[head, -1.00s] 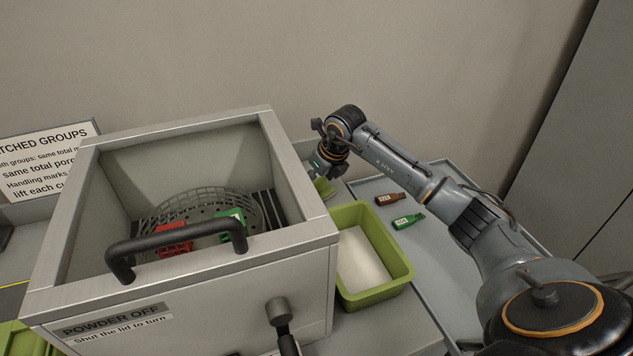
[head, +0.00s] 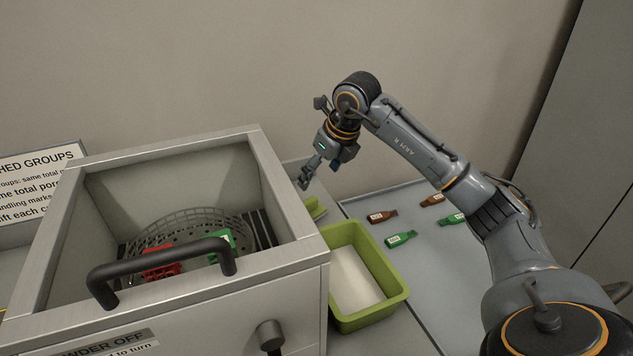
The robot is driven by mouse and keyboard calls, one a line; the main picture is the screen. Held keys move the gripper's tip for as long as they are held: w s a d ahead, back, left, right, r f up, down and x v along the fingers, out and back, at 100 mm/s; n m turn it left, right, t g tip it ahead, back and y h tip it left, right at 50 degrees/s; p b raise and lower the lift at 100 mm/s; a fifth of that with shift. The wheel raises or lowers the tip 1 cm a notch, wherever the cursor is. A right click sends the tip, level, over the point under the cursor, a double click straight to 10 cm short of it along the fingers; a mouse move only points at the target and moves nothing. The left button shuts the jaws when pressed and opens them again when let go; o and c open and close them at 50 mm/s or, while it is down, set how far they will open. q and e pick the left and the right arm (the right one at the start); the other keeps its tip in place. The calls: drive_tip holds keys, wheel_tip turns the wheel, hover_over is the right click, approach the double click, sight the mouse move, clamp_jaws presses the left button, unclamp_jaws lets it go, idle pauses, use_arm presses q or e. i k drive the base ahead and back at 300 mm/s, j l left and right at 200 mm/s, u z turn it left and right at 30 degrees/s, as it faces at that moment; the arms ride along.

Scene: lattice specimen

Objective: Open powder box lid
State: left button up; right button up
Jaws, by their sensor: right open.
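The powder box (head: 215,318) is a large grey box at the left, with a pale frame around its top and a black bar handle (head: 160,262) at the front edge. Its inside shows through the top; I cannot tell whether a clear lid pane covers it. Inside, a red piece (head: 161,262) and a green piece (head: 221,246) sit by a round mesh basket (head: 190,226). My right gripper (head: 311,178) is open and seems empty, raised beyond the box's right side, apart from the handle. My left gripper is out of view.
A green tray (head: 398,291) with pale contents stands right of the box. Several red-brown and green tagged pieces (head: 400,239) lie on the grey surface further right. A knob (head: 270,335) sticks out of the box front. A sign (head: 38,180) stands behind at left.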

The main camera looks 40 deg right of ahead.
sight(26, 326)
drive_tip(key=k+j, duration=0.2)
drive_tip(key=k, duration=0.3)
drive_tip(key=k+j, duration=0.15)
drive_tip(key=k, duration=0.3)
drive_tip(key=k+j, duration=0.2)
drive_tip(key=k, duration=0.3)
